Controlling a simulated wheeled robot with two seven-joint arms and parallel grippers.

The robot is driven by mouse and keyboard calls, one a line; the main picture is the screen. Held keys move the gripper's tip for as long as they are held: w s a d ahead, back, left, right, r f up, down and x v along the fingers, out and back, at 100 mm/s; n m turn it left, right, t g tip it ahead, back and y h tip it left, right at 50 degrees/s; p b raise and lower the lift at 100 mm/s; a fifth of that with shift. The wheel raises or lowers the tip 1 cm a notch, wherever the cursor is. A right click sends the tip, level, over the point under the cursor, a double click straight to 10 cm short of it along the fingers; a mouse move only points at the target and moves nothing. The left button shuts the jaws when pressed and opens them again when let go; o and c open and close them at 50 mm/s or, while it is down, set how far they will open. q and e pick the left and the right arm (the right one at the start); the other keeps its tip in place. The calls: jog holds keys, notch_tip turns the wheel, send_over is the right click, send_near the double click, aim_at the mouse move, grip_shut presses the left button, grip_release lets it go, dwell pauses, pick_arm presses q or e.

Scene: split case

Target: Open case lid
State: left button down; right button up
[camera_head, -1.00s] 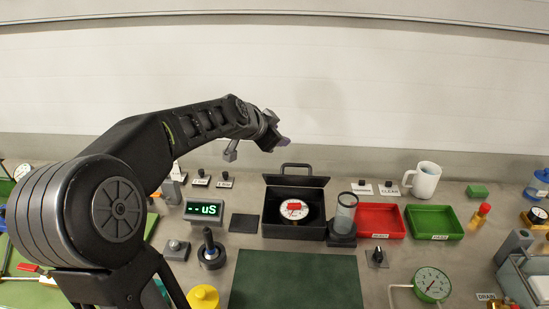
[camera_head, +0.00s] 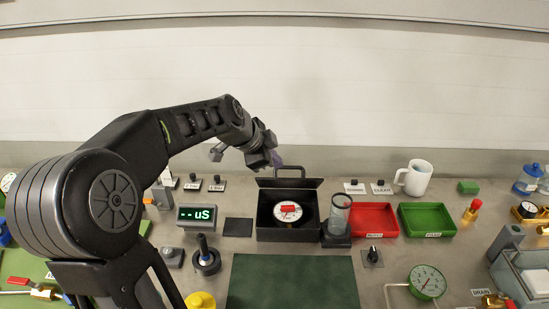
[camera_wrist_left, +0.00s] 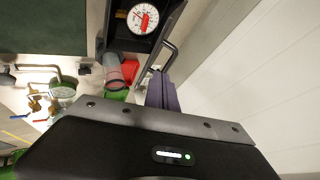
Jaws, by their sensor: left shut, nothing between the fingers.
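The black case (camera_head: 290,234) stands on the bench with its lid (camera_head: 290,183) raised at the back and a loop handle (camera_head: 290,169) on the lid's edge. Inside the open case lies a round white gauge with a red part (camera_head: 288,211); it also shows in the left wrist view (camera_wrist_left: 143,18). My left gripper (camera_head: 276,158) is shut and empty, just left of the lid handle. In the left wrist view its purplish fingers (camera_wrist_left: 162,92) are close to the handle (camera_wrist_left: 168,52); I cannot tell whether they touch. My right gripper is not in view.
A clear cylinder on a dark base (camera_head: 340,213) stands close at the case's right. Beyond it are a red tray (camera_head: 374,233), a green tray (camera_head: 427,234) and a white mug (camera_head: 415,177). A display (camera_head: 196,217) stands left. A green mat (camera_head: 292,282) is clear in front.

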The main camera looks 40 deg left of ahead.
aim_at(285, 168)
pick_arm(q)
jog(key=p+x, duration=0.2)
jog(key=x, duration=0.4)
jog(key=shift+w+f, duration=0.2)
jog(key=shift+w, duration=0.05)
jog(key=shift+w+f, duration=0.3)
jog(key=shift+f, duration=0.15)
